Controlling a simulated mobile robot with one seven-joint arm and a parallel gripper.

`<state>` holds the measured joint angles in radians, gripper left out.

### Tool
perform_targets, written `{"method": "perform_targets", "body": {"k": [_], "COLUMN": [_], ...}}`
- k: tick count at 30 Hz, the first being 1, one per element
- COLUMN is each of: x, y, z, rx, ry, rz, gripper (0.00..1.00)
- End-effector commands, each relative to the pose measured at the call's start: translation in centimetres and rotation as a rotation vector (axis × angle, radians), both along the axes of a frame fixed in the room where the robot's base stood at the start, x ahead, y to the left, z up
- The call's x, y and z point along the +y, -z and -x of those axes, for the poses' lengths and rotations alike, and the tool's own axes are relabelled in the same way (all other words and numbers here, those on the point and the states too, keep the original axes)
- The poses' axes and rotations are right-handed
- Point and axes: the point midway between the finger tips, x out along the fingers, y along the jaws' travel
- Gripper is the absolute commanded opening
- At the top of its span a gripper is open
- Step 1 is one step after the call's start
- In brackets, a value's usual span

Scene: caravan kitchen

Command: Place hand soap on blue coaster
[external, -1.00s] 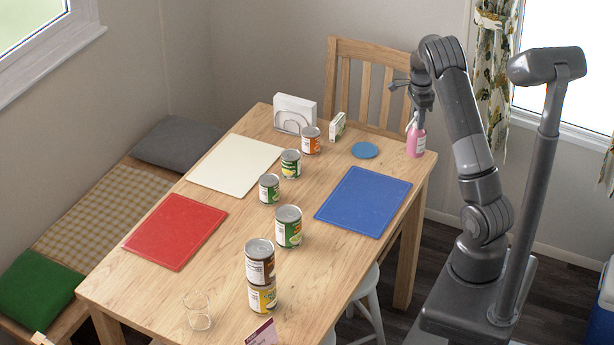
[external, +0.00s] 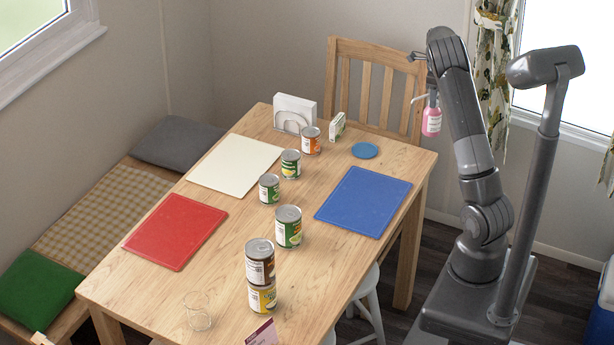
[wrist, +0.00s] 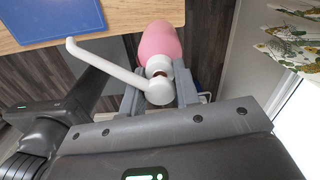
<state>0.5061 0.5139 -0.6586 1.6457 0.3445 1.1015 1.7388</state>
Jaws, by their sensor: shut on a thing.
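The hand soap (external: 431,121) is a pink bottle with a white pump. My gripper (external: 431,96) is shut on it near the pump and holds it in the air above the table's right end, beside the chair back. In the wrist view the pink bottle (wrist: 160,42) hangs beyond the fingers (wrist: 158,95), its white spout pointing left. The blue coaster (external: 365,150) is a small round disc lying flat on the table, left of and below the held soap. Nothing stands on the coaster.
A blue rectangular mat (external: 363,201) lies near the coaster. A small box (external: 337,127), a napkin holder (external: 294,114) and an orange can (external: 311,141) stand to its left. Several more cans line the table's middle. A wooden chair (external: 372,88) stands behind the table.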

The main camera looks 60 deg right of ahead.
Motion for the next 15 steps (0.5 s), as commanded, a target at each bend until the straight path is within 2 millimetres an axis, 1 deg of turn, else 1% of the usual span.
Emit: {"method": "perform_targets", "body": {"k": [1,7,12,15], "x": [-0.2,-0.5,-0.6,-0.5], "y": [0.0,-0.3,-0.4,-0.4], "z": [-1.1,-4.7,-6.5,-7.2], "rx": [0.002,0.0,0.0,0.0], "ry": [0.063,0.331,0.475,0.517], "rz": [0.001,0.003,0.003,0.003], "gripper": [0.0,0.0,0.0,0.0]}}
